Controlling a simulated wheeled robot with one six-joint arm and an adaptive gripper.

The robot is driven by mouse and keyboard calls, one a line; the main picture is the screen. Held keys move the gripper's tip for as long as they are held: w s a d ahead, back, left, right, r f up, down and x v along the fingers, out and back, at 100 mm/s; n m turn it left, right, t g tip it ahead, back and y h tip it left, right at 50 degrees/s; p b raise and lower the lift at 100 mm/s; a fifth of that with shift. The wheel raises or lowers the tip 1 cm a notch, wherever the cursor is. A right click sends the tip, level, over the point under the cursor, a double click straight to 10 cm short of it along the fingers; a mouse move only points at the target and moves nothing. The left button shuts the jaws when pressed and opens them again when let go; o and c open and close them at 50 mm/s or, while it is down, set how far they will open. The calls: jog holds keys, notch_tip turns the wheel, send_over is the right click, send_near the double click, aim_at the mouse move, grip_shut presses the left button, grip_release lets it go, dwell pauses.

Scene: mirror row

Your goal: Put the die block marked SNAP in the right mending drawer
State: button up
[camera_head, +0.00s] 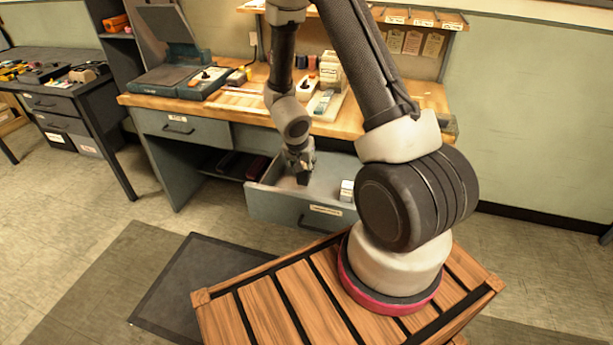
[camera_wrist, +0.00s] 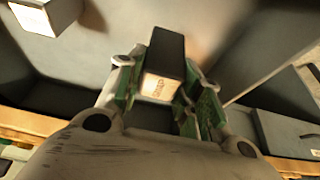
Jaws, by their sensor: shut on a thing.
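My gripper (camera_head: 302,176) is low inside the open grey drawer (camera_head: 275,206) on the right side of the wooden bench. In the wrist view my gripper (camera_wrist: 163,88) is shut on a dark die block (camera_wrist: 166,55) with a pale, lit end face. That face carries small lettering, too blurred to read for certain. The block sits between the green-padded fingers, above or near the drawer floor; I cannot tell whether it touches. A pale block (camera_head: 347,190) lies at the right in the drawer, partly hidden by my arm. A pale block also shows at the wrist view's upper left (camera_wrist: 45,14).
The bench's left drawer (camera_head: 178,127) is closed. The bench top (camera_head: 350,127) holds a press-like machine (camera_head: 175,80), spools and small trays. A dark side table (camera_head: 75,100) stands at the left. A dark mat (camera_head: 200,280) lies on the floor. The drawer's left part has free room.

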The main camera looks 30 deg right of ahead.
aim_at(304, 176)
jog(key=shift+f, duration=2.2)
jog(key=o, duration=1.2)
jog(key=shift+f, duration=0.1)
jog(key=shift+c, duration=0.2)
